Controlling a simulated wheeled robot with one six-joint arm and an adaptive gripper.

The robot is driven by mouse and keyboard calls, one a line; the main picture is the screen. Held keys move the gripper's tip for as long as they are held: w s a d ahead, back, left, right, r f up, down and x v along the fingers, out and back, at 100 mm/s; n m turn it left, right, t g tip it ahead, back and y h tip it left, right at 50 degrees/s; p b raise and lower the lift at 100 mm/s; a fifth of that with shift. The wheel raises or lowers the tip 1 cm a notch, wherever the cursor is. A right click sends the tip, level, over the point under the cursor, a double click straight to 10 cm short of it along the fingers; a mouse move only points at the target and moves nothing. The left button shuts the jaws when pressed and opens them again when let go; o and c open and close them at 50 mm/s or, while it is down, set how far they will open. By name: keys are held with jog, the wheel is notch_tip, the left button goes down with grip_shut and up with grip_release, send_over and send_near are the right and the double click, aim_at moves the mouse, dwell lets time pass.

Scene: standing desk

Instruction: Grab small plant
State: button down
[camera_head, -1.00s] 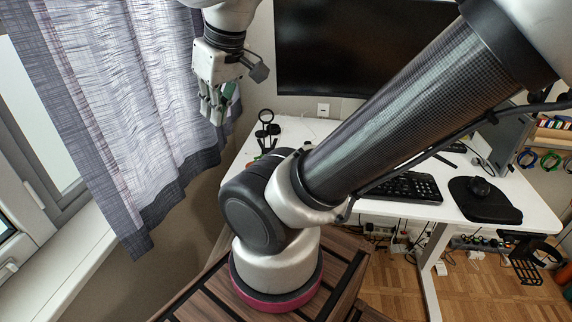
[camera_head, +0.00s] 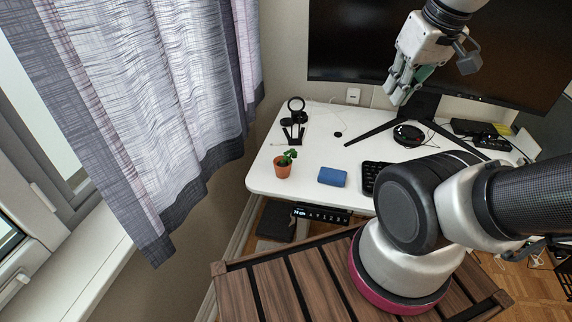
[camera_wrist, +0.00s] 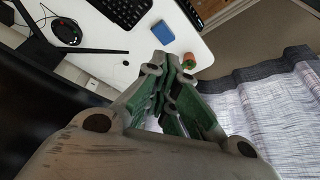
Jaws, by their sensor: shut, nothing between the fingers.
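The small plant stands upright in an orange-brown pot (camera_head: 282,170) at the desk's front left corner, with green leaves on top. In the wrist view the pot (camera_wrist: 189,61) shows just beyond my fingertips, partly hidden by them. My gripper (camera_head: 399,94) is up in front of the monitor, to the right of the plant and well apart from it. In the wrist view my gripper (camera_wrist: 162,68) has its fingers together with nothing between them.
A blue box (camera_head: 332,177) lies right of the plant, with a keyboard (camera_head: 372,176) beyond it. A black stand (camera_head: 295,118) is behind the plant. The monitor (camera_head: 345,45) and its foot fill the back. A curtain (camera_head: 165,100) hangs at left. Desk around the plant is mostly clear.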

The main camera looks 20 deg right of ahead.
jog(key=c, duration=1.7)
grip_release()
jog(key=shift+f, duration=0.15)
jog(key=shift+c, duration=0.2)
jog(key=o, duration=1.2)
jog(key=w+f+g, duration=0.1)
jog(key=f, duration=0.1)
jog(key=w+a+f+g, duration=0.1)
jog(key=w+f, duration=0.1)
jog(key=w+a+f+g, duration=0.1)
jog(key=f+g, duration=0.1)
jog(key=f, duration=0.1)
jog(key=shift+w+y, duration=0.15)
jog(key=shift+y, duration=0.25)
jog(key=n+y, duration=0.4)
jog(key=n, duration=0.9)
send_near(283, 163)
jog(key=shift+a+f+t, duration=0.15)
jog(key=shift+a+f, duration=0.05)
jog(key=shift+f, duration=0.4)
jog(key=shift+a+f+t, duration=0.15)
jog(key=shift+a+f, duration=0.1)
jog(key=shift+f, duration=0.35)
jog(key=shift+w+n, duration=0.2)
jog(key=shift+n, duration=0.7)
jog(key=shift+f+n, duration=0.25)
jog(key=shift+n, duration=0.05)
jog(key=shift+h, duration=0.3)
jog(key=x, duration=0.7)
jog(key=shift+a+f, duration=0.15)
